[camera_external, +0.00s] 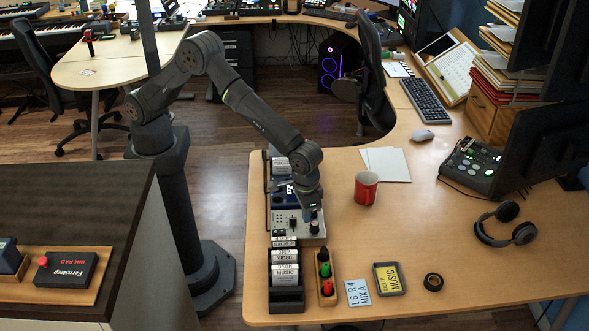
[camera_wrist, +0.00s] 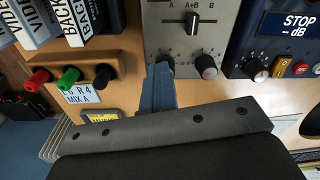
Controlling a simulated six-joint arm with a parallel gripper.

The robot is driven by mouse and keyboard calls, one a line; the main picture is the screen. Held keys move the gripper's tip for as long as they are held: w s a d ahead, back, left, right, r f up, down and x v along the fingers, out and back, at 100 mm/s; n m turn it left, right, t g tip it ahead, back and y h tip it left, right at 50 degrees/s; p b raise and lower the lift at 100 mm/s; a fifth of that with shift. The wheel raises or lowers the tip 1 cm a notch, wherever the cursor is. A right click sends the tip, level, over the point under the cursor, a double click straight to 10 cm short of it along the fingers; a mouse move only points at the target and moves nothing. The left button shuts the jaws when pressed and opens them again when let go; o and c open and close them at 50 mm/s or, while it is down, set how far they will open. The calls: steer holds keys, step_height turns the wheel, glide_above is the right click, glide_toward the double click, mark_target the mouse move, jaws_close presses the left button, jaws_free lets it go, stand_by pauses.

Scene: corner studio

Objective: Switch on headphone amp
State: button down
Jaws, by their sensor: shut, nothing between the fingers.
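A grey box with knobs (camera_external: 283,238), which looks like the headphone amp, stands in the row of gear at the desk's left edge. My gripper (camera_external: 313,212) is over the box. In the wrist view my gripper's closed fingers (camera_wrist: 163,72) are empty and cover the lower left knob of the panel. Whether they touch it, I cannot tell.
A blue unit (camera_wrist: 272,45) with a lit "STOP -dB" display adjoins the grey panel. A wooden holder (camera_wrist: 65,66) with red, green and black plugs and several labelled boxes (camera_external: 285,273) stand close by. A red mug (camera_external: 366,188) and headphones (camera_external: 504,225) are farther right.

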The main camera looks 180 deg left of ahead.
mark_target(283, 231)
steer(key=d+r+m+y, duration=0.1)
steer(key=d+r+m, duration=0.1)
steer(key=d+r, duration=0.7)
steer(key=shift+r+m, duration=0.4)
steer(key=shift+r, duration=0.1)
steer(key=f, duration=0.4)
steer(key=a+f, duration=0.1)
steer(key=f, duration=0.4)
steer(key=a+f, duration=0.1)
steer(key=f, duration=0.4)
steer(key=shift+f, duration=0.2)
steer(key=shift+d, duration=0.15)
steer(key=shift+d+r, duration=0.15)
steer(key=shift+d, duration=0.5)
